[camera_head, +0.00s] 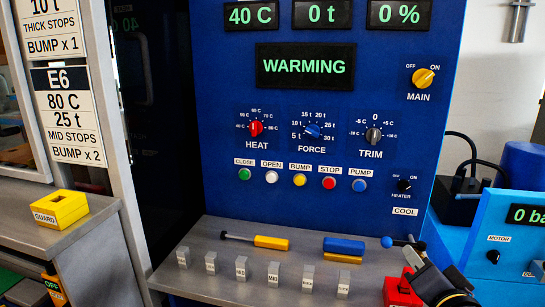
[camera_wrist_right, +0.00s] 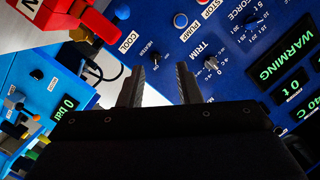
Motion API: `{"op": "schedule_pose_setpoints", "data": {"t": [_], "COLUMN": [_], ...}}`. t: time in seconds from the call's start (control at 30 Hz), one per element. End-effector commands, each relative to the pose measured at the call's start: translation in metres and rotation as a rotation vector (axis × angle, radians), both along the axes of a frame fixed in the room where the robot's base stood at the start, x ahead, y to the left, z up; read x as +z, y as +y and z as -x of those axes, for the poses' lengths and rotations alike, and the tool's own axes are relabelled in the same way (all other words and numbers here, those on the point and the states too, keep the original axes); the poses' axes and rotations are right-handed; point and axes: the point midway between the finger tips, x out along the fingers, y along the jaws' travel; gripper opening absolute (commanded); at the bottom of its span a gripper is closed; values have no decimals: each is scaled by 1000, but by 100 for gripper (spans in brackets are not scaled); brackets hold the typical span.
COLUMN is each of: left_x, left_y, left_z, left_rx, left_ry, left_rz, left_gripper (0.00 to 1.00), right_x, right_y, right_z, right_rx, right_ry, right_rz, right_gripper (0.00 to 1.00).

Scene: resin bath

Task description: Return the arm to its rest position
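My right gripper (camera_head: 412,257) is at the lower right of the head view, over the right end of the grey shelf. In the right wrist view its two ribbed fingers (camera_wrist_right: 158,84) stand apart with nothing between them. They point towards the blue control panel (camera_wrist_right: 225,40), and I see no contact. The same panel (camera_head: 335,200) fills the middle of the head view. My left gripper is not in view.
A red part (camera_head: 396,291) and a blue-knobbed lever (camera_head: 387,242) are close to my right gripper. The shelf (camera_head: 225,270) holds several grey labelled blocks, a yellow-handled tool (camera_head: 271,242) and a blue-and-yellow item (camera_head: 343,246). A blue unit (camera_head: 500,240) stands at right.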

Motion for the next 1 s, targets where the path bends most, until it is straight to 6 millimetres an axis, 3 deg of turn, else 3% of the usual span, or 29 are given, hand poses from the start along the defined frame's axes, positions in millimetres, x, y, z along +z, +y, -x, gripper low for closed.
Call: {"op": "schedule_pose_setpoints", "data": {"t": [0.27, 0.5, 0.83, 1.0], "left_x": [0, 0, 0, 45], "left_y": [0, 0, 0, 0], "left_z": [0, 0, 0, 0], "left_rx": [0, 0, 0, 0], "left_ry": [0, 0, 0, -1], "left_rz": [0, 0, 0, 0], "left_gripper": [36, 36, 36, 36], "right_x": [-35, -89, -146, -102], "right_y": [34, 59, 61, 61], "right_z": [37, 101, 194, 195], "right_rx": [220, 435, 602, 606], "right_ry": [188, 464, 831, 836], "right_rz": [64, 154, 247, 247], "right_gripper": [31, 31, 31, 31]}}
